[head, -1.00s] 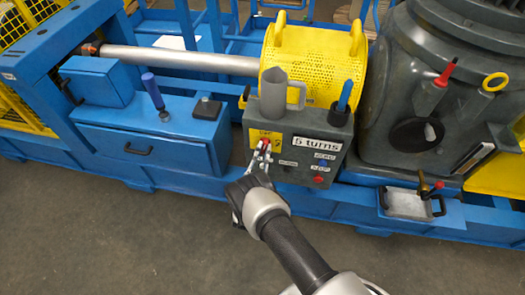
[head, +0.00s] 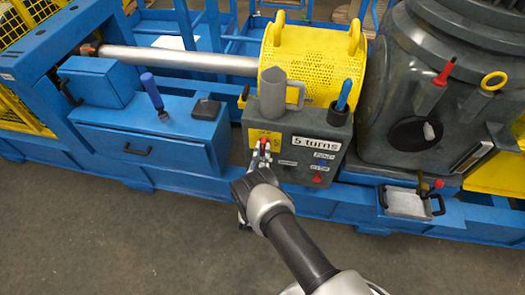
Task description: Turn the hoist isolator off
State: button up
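The hoist isolator is a red handle (head: 263,143) on a yellow plate (head: 255,136), at the left of the dark grey control box's front (head: 300,172). My gripper (head: 261,151) reaches up from below, with its fingertips right at the red handle. Red shows between and just above the fingers. The fingers partly cover the handle and the lower part of the plate. At this size I cannot tell whether they are clamped on the handle or only beside it.
A "5 turns" label (head: 317,145) and a red button (head: 318,179) sit right of the handle. A grey jug (head: 272,93) and a blue-handled tool (head: 343,95) stand on the box. A blue cabinet (head: 150,151) is to the left. The floor in front is clear.

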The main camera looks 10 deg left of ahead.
jog(key=o, duration=0.4)
jog(key=shift+o, duration=0.2)
jog(key=v, duration=0.7)
jog(key=shift+s, duration=0.25)
jog(key=shift+f, duration=0.15)
